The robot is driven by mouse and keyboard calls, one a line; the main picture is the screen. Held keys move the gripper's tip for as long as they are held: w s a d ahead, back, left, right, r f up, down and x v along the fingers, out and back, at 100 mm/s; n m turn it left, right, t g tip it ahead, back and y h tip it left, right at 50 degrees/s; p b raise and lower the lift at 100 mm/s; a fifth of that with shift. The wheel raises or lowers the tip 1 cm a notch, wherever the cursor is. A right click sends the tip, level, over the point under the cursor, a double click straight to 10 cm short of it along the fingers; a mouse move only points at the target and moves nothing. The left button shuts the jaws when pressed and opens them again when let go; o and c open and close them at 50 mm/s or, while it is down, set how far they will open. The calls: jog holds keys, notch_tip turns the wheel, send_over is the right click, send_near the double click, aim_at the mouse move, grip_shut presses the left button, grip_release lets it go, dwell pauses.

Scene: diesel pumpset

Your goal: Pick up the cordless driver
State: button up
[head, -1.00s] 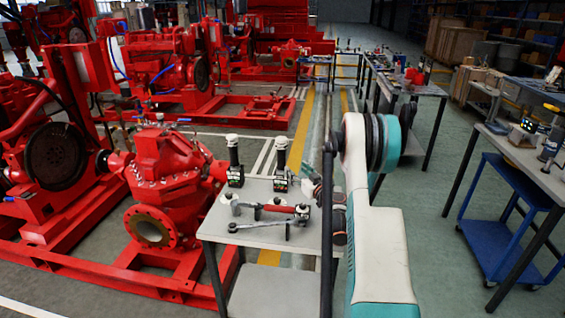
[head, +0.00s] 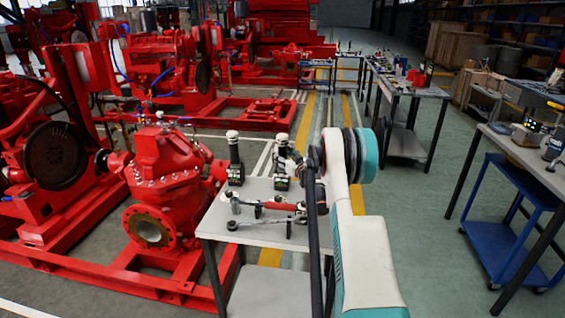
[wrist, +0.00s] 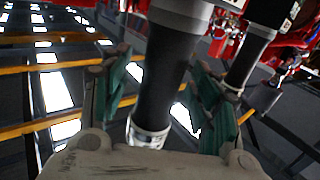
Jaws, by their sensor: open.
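Two similar upright tools with white tops and black bodies stand on the small grey table; they look like cordless drivers. One is the left driver (head: 235,160); the other is the right driver (head: 281,166). My gripper (head: 294,158) is at the upper part of the right driver, partly hidden by my own arm. In the wrist view my gripper (wrist: 162,98) is open, with green-padded fingers on either side of the nearer driver's black body (wrist: 166,70). Gaps show beside that body. The second driver (wrist: 250,52) stands beyond the right finger.
A red-handled tool (head: 282,206) and a wrench (head: 262,224) lie on the small table (head: 215,226) in front of the drivers. A red pump (head: 165,185) stands close on the left. A workbench and blue cart (head: 510,230) are at the right, with open floor between.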

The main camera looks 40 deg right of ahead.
jog(key=shift+w+r, duration=0.1)
jog(key=shift+w, duration=0.15)
grip_shut()
jog(key=shift+r, duration=0.1)
notch_tip(320, 180, up, 20)
jog(key=p, duration=0.6)
